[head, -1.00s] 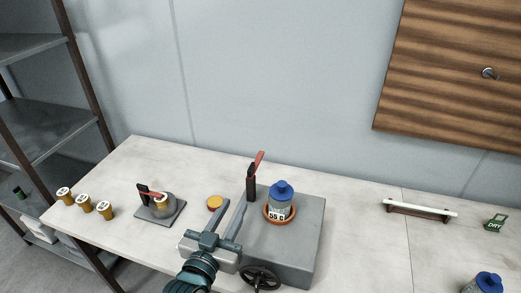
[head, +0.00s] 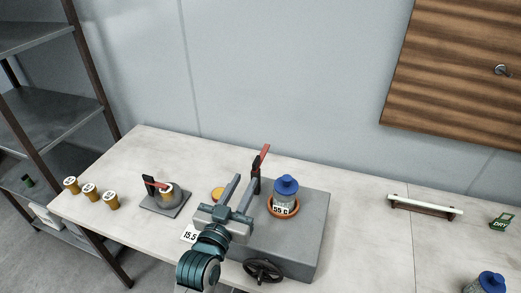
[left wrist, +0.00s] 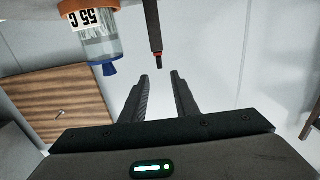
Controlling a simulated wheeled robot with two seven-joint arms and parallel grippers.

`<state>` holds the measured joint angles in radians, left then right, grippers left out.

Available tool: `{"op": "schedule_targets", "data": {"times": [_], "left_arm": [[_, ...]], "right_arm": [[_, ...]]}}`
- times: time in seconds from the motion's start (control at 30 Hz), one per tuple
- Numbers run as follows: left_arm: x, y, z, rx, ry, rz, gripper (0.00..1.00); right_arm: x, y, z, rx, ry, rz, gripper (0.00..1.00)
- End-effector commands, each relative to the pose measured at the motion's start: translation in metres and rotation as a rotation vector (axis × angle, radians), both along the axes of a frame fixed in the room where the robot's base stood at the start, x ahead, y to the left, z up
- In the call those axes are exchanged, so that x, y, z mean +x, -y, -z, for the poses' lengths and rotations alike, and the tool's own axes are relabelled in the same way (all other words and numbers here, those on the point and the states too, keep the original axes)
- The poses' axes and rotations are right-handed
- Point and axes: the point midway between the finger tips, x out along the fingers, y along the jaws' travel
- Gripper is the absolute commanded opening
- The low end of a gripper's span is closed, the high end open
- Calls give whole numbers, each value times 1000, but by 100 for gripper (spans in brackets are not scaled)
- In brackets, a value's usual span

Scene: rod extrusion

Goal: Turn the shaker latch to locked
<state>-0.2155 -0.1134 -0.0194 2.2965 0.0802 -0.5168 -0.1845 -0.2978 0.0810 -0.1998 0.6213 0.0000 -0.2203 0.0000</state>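The shaker is a grey box (head: 300,235) on the table with a black handwheel (head: 263,270) on its front. Its latch (head: 262,160) is a red lever on a black post behind my gripper, tilted up to the right. A blue-capped bottle (head: 287,187) labelled 55 sits upright in an orange ring (head: 284,210) on the box. My left gripper (head: 243,187) is open and empty, left of the bottle and in front of the latch post. My right gripper is not in view.
A white rod (head: 423,203) rests on a holder at right.

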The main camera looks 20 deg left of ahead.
Motion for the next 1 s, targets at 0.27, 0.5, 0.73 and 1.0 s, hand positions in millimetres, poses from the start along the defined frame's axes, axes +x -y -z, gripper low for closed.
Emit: {"op": "schedule_targets", "data": {"times": [0.27,0.5,0.73,1.0], "left_arm": [[50,1,-4,1,1,-1,27],[93,3,-3,0,0,0,27],[126,4,-2,0,-1,0,27],[141,4,0,0,0,-1,27]], "right_arm": [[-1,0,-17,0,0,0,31],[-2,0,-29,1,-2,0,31],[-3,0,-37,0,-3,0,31],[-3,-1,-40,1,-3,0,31]]}}
